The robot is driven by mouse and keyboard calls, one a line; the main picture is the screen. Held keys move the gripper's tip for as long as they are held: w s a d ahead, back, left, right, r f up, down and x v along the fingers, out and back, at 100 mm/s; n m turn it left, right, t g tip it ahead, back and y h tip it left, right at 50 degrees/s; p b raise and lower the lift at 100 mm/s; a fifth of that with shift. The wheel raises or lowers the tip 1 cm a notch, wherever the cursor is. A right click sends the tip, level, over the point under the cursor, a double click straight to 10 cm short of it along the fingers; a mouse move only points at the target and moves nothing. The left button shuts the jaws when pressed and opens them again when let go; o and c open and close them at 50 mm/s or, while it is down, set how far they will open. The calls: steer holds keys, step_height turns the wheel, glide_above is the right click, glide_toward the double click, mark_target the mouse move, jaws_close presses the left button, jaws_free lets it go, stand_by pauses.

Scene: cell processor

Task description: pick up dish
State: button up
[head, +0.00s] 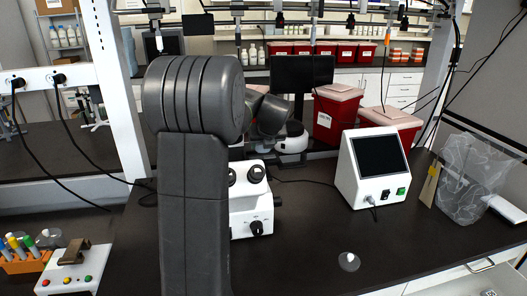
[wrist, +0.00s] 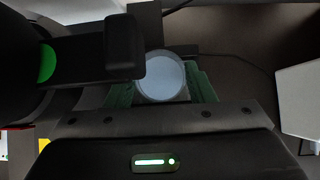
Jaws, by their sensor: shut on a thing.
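The dish (wrist: 165,74) is a pale, round, shallow disc in the middle of the wrist view. My gripper (wrist: 163,91) is shut on it, with a green finger pad on its left and on its right. A dark part of my arm covers the dish's left edge. In the head view my dark grey arm stands upright in front, and neither the gripper nor the dish can be made out. I cannot tell from these views whether the dish touches a surface below it.
A white device with knobs (head: 251,213) stands right behind my arm. A white box with a dark screen (head: 372,170) and a clear bag (head: 464,180) are at the right. An orange tube rack (head: 28,262) and a button box (head: 75,272) are front left.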

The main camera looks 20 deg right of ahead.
steer(key=s+d+b, duration=0.1)
steer(key=s+d, duration=0.2)
steer(key=s, duration=0.5)
steer(key=s+d+b, duration=0.2)
steer(key=s+d, duration=0.2)
steer(key=s, duration=0.4)
steer(key=shift+s+d+r, duration=0.2)
steer(key=shift+d+r, duration=0.05)
steer(key=shift+d, duration=0.05)
steer(key=shift+o, duration=1.2)
steer(key=c, duration=0.7)
steer(key=shift+s, duration=0.1)
